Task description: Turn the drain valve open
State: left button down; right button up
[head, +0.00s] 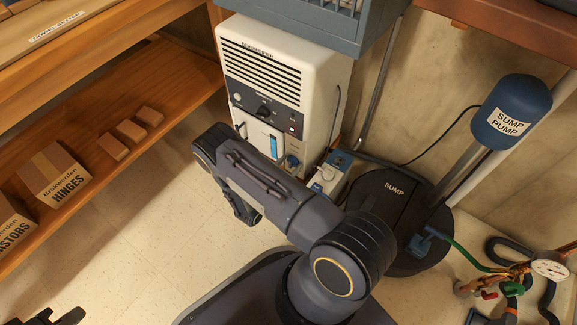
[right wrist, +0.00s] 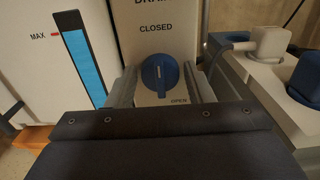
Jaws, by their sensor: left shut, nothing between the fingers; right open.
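The drain valve is a round blue knob (right wrist: 160,76) on a pale panel low on the white dehumidifier (head: 318,62). CLOSED is printed above it and OPEN at its lower right. The knob's white mark stands about upright, towards CLOSED. In the head view the knob (head: 291,162) shows just past my right arm. My right gripper (right wrist: 158,84) is open, one finger on each side of the knob; I cannot tell whether they touch it. My left gripper (head: 60,317) is shut and empty at the bottom left edge.
A blue water gauge (right wrist: 83,60) is left of the valve. A pale unit with a blue cap (right wrist: 308,75) stands close on the right. The sump lid (head: 385,190) and pump (head: 512,112) are further right. Wooden shelves (head: 90,120) stand left; the floor (head: 130,235) between is clear.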

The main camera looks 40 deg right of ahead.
jog(key=c, duration=0.7)
jog(key=shift+o, duration=0.2)
jog(key=shift+m, duration=0.3)
jog(key=m, duration=0.3)
jog(key=shift+m, duration=0.3)
jog(key=m, duration=0.3)
jog(key=shift+s+m, duration=0.15)
jog(key=shift+m, duration=0.15)
jog(key=m, duration=0.5)
jog(key=shift+f, duration=0.15)
jog(key=shift+f+m+p, duration=0.1)
jog(key=shift+m+p, duration=0.5)
jog(key=shift+m, duration=1.9)
